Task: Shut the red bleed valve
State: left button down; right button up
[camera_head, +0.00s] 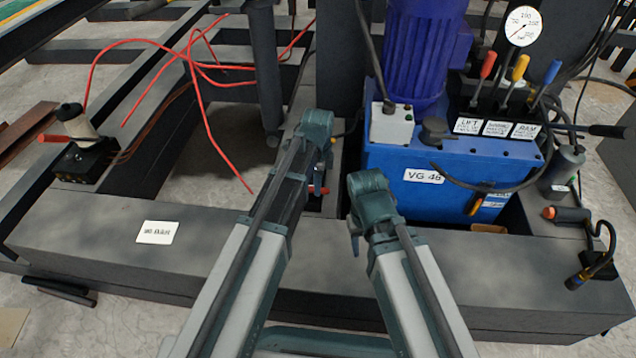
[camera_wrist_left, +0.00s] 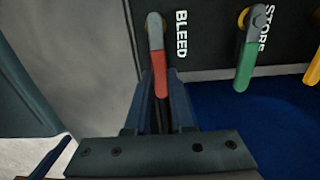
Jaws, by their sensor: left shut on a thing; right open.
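The red bleed valve handle (camera_wrist_left: 158,72) hangs straight down from its pivot beside the white BLEED label (camera_wrist_left: 181,35) in the left wrist view. My left gripper (camera_wrist_left: 160,92) has its two fingers around the lower part of this handle and is shut on it. In the head view, my left gripper (camera_head: 318,182) is at the left side of the blue pump unit (camera_head: 400,168); its fingers are mostly hidden. My right gripper (camera_head: 356,238) is in front of the unit, apart from the valve, and is open; its fingertips are hard to see.
A green handle (camera_wrist_left: 245,66) marked STORE and a yellow handle (camera_wrist_left: 314,68) are right of the bleed handle. Red, yellow and blue levers (camera_head: 515,75) stand on the unit below a gauge (camera_head: 523,26). Red hoses (camera_head: 200,90) loop at the left. A dark beam (camera_head: 90,235) runs in front.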

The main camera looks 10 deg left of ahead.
dwell(0.4)
pick_arm(q)
jog(key=c, duration=0.8)
grip_release()
jog(key=shift+o, duration=0.2)
jog(key=shift+r, duration=0.1)
pick_arm(e)
jog(key=shift+r, duration=0.1)
pick_arm(q)
notch_tip(320, 180, up, 14)
jog(key=p, duration=1.4)
jog(key=shift+f, duration=0.2)
pick_arm(e)
notch_tip(320, 180, up, 14)
jog(key=shift+d+f, duration=0.1)
jog(key=shift+f, duration=0.1)
pick_arm(q)
jog(key=shift+s, duration=0.1)
